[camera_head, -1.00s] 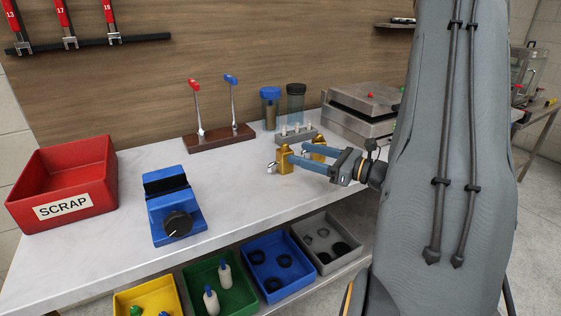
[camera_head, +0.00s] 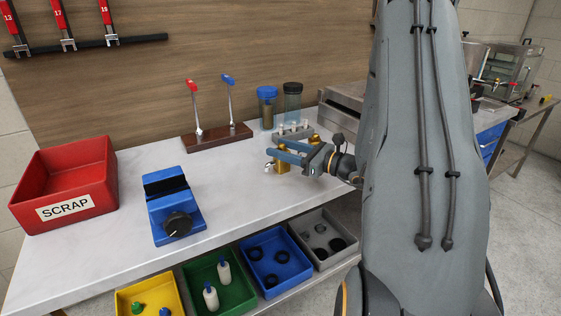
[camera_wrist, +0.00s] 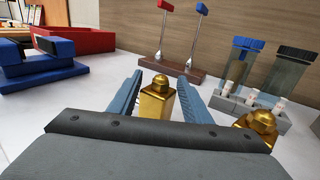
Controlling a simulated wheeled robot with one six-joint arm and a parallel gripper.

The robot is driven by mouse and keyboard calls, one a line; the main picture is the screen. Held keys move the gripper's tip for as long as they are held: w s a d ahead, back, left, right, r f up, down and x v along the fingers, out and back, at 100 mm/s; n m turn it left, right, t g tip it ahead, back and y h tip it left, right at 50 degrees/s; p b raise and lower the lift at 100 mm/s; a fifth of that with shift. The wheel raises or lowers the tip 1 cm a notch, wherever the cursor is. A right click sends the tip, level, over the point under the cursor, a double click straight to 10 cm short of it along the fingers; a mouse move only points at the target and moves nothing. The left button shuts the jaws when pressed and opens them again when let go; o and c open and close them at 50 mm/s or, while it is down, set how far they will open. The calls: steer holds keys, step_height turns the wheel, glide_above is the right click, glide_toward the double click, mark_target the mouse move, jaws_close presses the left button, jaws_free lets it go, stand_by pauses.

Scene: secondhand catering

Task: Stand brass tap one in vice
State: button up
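One brass tap (camera_head: 282,169) stands upright on the white bench, with a silver spout on its left side. It is between the two blue fingers of my gripper (camera_head: 272,147). In the wrist view the tap (camera_wrist: 157,102) sits between the open fingers (camera_wrist: 160,85), with narrow gaps seeming to show at its sides. A second brass tap (camera_wrist: 257,131) stands just outside the right finger; in the head view it is mostly hidden behind my gripper. I cannot tell which is tap one. The blue vice (camera_head: 174,206) with dark jaws and a black knob is on the left, empty.
A red SCRAP bin (camera_head: 66,187) stands left of the vice. A wooden stand (camera_head: 217,137) with red and blue levers, a grey block (camera_head: 293,133) and two jars (camera_head: 267,107) are behind. Coloured bins (camera_head: 220,284) sit below the front edge. The bench between vice and gripper is clear.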

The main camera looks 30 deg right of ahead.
steer(key=c, duration=0.7)
steer(key=shift+r, duration=0.1)
jaws_close()
